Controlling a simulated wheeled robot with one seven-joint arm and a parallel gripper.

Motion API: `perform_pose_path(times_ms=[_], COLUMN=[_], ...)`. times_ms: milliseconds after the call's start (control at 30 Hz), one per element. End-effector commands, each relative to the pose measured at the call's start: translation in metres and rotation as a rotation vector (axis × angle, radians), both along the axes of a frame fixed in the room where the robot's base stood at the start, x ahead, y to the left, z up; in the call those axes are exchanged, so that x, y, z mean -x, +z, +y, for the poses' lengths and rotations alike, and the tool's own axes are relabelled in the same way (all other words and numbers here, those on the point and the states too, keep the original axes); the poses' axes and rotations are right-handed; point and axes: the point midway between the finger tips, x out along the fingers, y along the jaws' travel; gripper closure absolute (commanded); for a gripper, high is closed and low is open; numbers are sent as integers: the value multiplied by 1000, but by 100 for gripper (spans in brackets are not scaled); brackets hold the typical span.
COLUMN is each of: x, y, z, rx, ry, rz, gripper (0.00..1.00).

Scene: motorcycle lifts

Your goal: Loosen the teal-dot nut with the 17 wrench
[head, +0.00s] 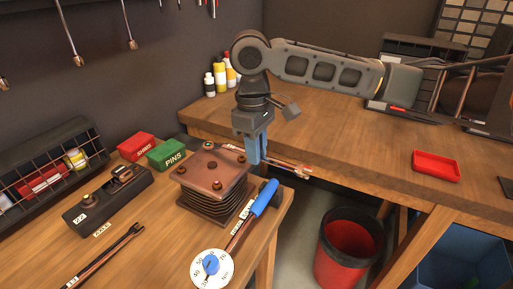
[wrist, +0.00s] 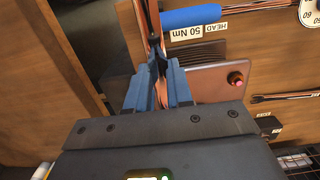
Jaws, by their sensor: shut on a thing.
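My gripper (head: 258,160), with blue fingers, is shut on a slim wrench (head: 287,166) just beyond the right back side of the finned engine block (head: 212,165). In the wrist view the fingers (wrist: 158,85) close around the wrench's coppery shaft (wrist: 153,25), which runs up past the top edge. Its size mark cannot be read. The block has a brown top plate (wrist: 212,82) with several nuts. One nut (wrist: 237,79) shows a red dot in the wrist view.
A blue-handled torque wrench (head: 263,199) with a dial (head: 211,268) lies beside the block. Another wrench (head: 105,256) lies at the front left. Red (head: 136,146) and green (head: 167,154) boxes stand behind the block. A red bin (head: 349,247) stands below the gap between benches.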

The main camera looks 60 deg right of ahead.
Motion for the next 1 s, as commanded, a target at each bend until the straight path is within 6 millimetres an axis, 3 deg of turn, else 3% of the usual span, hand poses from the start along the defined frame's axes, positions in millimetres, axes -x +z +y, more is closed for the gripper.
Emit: perform_pose_path(times_ms=[700,1000], x=[0,-4], y=[-3,-3], z=[0,-23], rx=[0,2], ry=[2,153], rz=[0,0], gripper=[100,100])
